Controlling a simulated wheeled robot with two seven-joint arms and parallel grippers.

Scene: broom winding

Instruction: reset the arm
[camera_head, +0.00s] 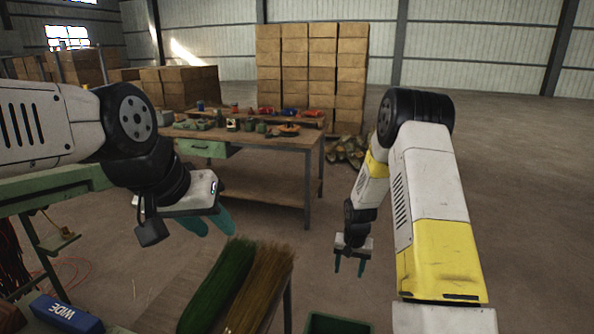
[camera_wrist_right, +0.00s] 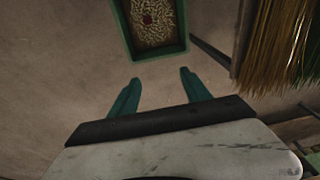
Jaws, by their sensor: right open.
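My left gripper (camera_head: 208,222) hangs at the left of the head view, in the air beyond the bristle bundles. Its teal fingers show from the side, and I cannot tell how far apart they are. My right gripper (camera_head: 350,266) hangs over bare floor to the right of the bundles, fingers pointing down. In the right wrist view its two teal fingers (camera_wrist_right: 158,90) stand apart with nothing between them.
A green bristle bundle (camera_head: 222,283) and a brown one (camera_head: 262,285) lie on a small table. A green bin (camera_head: 338,323) stands at the bottom edge; the wrist view shows pale pieces inside. A workbench (camera_head: 262,137) with clutter stands behind. A blue WIDE box (camera_head: 66,313) lies lower left.

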